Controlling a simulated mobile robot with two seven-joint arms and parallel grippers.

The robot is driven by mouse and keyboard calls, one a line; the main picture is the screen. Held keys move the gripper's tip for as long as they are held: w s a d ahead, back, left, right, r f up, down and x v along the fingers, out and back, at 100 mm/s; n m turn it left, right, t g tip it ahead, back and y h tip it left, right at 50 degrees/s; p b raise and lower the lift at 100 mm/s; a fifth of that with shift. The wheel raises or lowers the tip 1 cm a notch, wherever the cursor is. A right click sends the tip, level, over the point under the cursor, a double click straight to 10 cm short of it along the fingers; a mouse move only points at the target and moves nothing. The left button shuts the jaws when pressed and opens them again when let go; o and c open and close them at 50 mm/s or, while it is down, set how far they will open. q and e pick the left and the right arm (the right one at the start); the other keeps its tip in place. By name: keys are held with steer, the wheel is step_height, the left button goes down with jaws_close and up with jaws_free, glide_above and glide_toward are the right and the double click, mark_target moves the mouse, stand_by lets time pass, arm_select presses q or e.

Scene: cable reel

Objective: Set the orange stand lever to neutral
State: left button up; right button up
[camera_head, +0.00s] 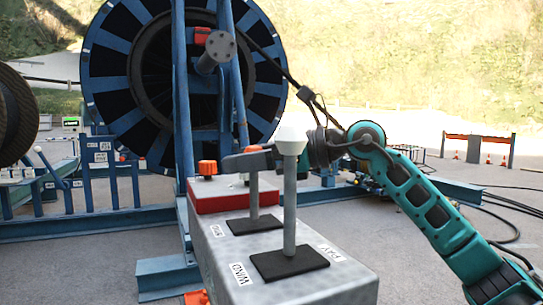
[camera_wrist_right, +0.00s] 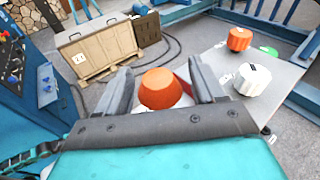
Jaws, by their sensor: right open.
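The orange stand lever's grey shaft (camera_head: 254,198) rises near upright from a black pad on the grey control box (camera_head: 213,262). In the head view its orange knob is mostly hidden behind my right gripper (camera_head: 243,160); only a sliver shows above. In the right wrist view the orange knob (camera_wrist_right: 160,88) sits between the two spread fingers of my right gripper (camera_wrist_right: 158,88). The gripper is open; contact with the knob cannot be told. A lever with a white knob (camera_head: 290,138) stands upright in front of it. My left gripper is not in view.
A red-sided box (camera_head: 218,200) with an orange button (camera_head: 207,168) adjoins the control box. A large blue cable reel (camera_head: 110,45) and its frame stand behind. A wooden crate (camera_wrist_right: 98,45) lies beyond the fingers. Open paved ground is at right.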

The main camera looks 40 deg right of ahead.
steer(key=b+v, duration=0.5)
steer(key=v, duration=0.7)
steer(key=shift+s+b, duration=0.2)
steer(key=shift+b, duration=0.15)
